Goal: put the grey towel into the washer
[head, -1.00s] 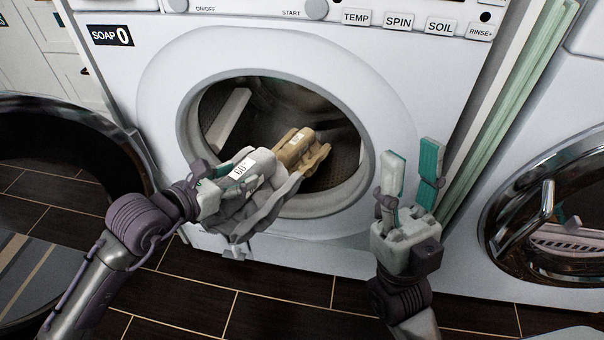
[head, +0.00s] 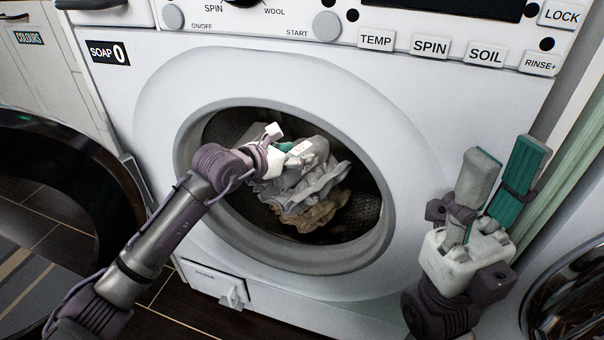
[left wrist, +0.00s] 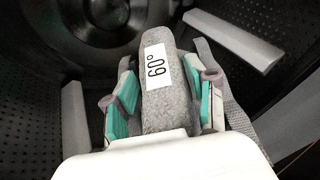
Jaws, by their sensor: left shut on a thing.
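The grey towel (head: 322,182) is inside the drum of the white washer (head: 420,110). My left gripper (head: 292,152) reaches through the round door opening and is shut on the towel. In the left wrist view, the grey towel (left wrist: 165,112), with a white 60° label, sits between the teal pads of my left gripper (left wrist: 165,92). A tan cloth (head: 318,213) lies in the drum just below the grey towel. My right gripper (head: 502,165) is open and empty, in front of the washer's right side. The bottom of the grey towel is partly hidden in the left wrist view.
The washer's open round door (head: 95,150) stands at the left. Drum paddles (left wrist: 235,38) flank the towel in the left wrist view. A filter flap (head: 212,283) is at the washer's lower front. Another machine's round door (head: 570,300) shows at the lower right.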

